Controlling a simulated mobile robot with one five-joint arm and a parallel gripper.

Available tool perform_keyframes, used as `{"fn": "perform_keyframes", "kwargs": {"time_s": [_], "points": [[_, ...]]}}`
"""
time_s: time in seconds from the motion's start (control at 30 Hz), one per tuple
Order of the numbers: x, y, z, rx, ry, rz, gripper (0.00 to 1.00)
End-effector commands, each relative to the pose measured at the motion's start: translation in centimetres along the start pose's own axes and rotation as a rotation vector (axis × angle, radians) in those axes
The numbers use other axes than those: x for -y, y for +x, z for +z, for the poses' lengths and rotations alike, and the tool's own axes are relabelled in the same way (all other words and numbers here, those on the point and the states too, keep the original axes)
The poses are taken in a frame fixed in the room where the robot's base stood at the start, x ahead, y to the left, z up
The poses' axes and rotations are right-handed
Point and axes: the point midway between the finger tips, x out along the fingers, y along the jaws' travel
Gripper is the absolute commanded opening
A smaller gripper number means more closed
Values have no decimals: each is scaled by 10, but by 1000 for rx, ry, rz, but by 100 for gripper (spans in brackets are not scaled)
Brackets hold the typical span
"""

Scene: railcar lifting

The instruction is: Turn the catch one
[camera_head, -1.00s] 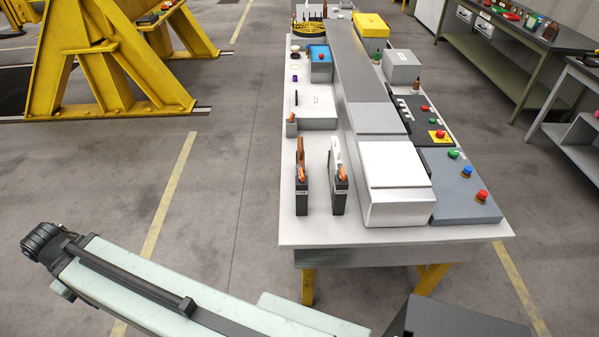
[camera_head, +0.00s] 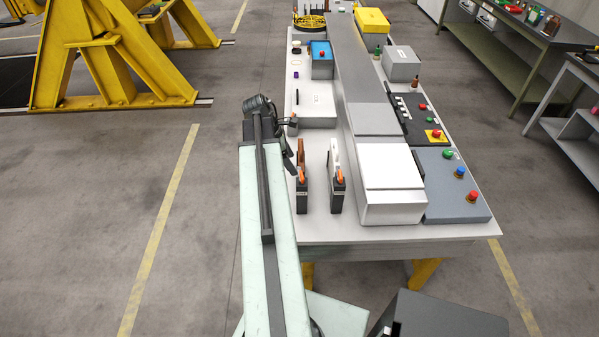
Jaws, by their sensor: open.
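Two dark upright holders stand side by side near the table's front left. The left holder (camera_head: 301,198) has a brown and orange piece in it, and the right holder (camera_head: 337,198) has a white piece and an orange part. I cannot tell for sure which part is the catch. My arm reaches up from the bottom of the picture along the table's left edge. My gripper (camera_head: 289,158) is small and dark at its far end, open, hanging just left of the left holder. The arm's end partly hides a small grey holder behind it.
The long table (camera_head: 318,232) carries a grey beam (camera_head: 352,75) along its middle and a white box (camera_head: 391,201) at its front. A grey panel (camera_head: 445,205) with coloured buttons lies at right. A yellow frame (camera_head: 100,60) stands on the floor at left.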

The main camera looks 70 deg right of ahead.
Motion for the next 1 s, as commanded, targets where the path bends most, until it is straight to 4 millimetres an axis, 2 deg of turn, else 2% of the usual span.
{"fn": "perform_keyframes", "kwargs": {"time_s": [0.07,0.27,0.37,0.7,1.0], "points": [[0,2,10,5,-9,-6,69],[1,9,9,5,-11,-6,69],[1,21,7,5,-10,-6,69],[2,79,7,5,-8,-6,69],[2,81,10,4,-9,-6,69]]}}
